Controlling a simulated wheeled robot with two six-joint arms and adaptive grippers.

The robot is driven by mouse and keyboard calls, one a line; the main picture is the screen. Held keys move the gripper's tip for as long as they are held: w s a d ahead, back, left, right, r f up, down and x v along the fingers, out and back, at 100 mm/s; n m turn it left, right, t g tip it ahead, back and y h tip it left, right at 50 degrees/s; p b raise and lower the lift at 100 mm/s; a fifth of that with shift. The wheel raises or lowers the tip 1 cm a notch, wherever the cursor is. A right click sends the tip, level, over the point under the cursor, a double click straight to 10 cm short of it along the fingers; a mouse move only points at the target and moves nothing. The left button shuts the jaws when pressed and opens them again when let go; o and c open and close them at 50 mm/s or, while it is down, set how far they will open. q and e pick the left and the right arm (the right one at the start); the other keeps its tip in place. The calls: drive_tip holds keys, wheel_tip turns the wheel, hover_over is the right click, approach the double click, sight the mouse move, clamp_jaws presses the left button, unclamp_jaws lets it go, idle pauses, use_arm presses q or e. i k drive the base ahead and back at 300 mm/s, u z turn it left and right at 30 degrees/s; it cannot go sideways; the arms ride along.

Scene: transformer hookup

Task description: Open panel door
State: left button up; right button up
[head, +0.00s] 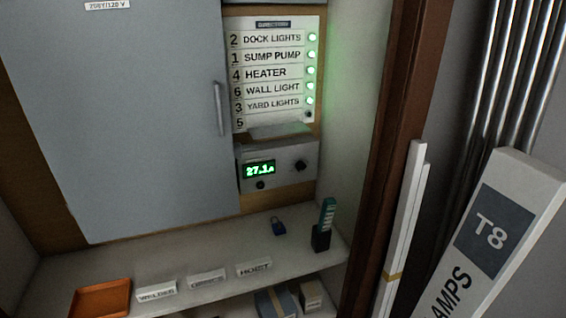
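The grey panel door (125,120) fills the upper left of the head view. It looks shut, with its face flat toward me. Its vertical bar handle (219,108) is on the door's right edge. A label (107,5) at its top is cut off by the frame and reads something like 208Y/120 V. Neither of my grippers is in view.
A circuit list (275,75) with several green lamps and a meter box (277,168) reading about 27.1 sit right of the door. A brown post (400,110) stands right.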

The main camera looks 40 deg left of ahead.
sight(125, 104)
drive_tip(key=u, duration=1.3)
